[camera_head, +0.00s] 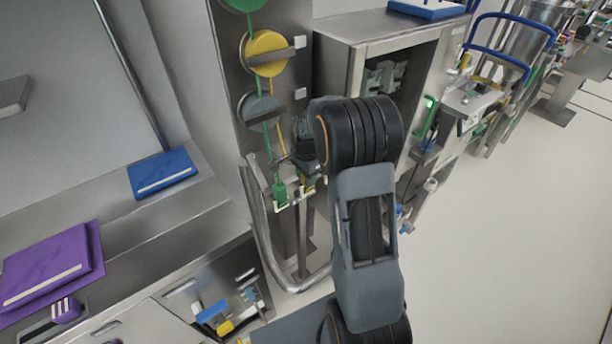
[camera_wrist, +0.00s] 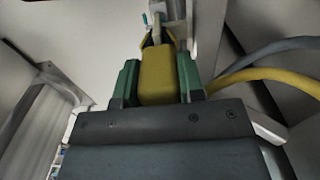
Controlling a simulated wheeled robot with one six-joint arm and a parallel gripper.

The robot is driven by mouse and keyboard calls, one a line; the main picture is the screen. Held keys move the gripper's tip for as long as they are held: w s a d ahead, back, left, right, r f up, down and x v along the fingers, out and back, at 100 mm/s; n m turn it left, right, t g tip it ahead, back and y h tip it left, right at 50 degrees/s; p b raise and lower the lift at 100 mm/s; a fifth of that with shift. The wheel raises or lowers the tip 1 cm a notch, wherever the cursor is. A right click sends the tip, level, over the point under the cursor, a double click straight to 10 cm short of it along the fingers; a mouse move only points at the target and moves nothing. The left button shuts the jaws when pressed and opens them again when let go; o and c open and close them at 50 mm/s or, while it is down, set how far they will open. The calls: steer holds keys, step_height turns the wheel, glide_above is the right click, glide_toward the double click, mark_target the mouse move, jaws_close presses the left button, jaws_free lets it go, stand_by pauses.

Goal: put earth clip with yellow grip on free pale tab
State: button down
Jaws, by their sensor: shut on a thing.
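The earth clip's yellow grip (camera_wrist: 157,76) sits between the two green-sided fingers of my gripper (camera_wrist: 156,84) in the wrist view. My gripper is shut on it. The clip's metal jaws point up the picture, close to a pale upright piece (camera_wrist: 174,12). I cannot tell whether they touch it. In the head view my dark wrist hides most of the gripper and the clip. A green clip (camera_head: 280,193) hangs at a pale tab (camera_head: 283,207) on a low rail. Another pale tab (camera_head: 321,182) shows to its right, partly behind my arm.
A steel post carries a yellow reel (camera_head: 266,53) and a grey reel (camera_head: 259,108) with cables running down. A bent steel tube (camera_head: 268,240) curves below. A steel cabinet (camera_head: 350,31) stands to the right. In the wrist view a yellow cable (camera_wrist: 262,75) runs right. Open floor lies at right.

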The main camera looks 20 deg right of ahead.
steer(key=shift+f, duration=0.1)
stand_by(0.6)
steer(key=c, duration=0.6)
jaws_free()
steer(key=shift+c, duration=0.2)
step_height(320, 180, up, 14)
steer(key=shift+f, duration=0.1)
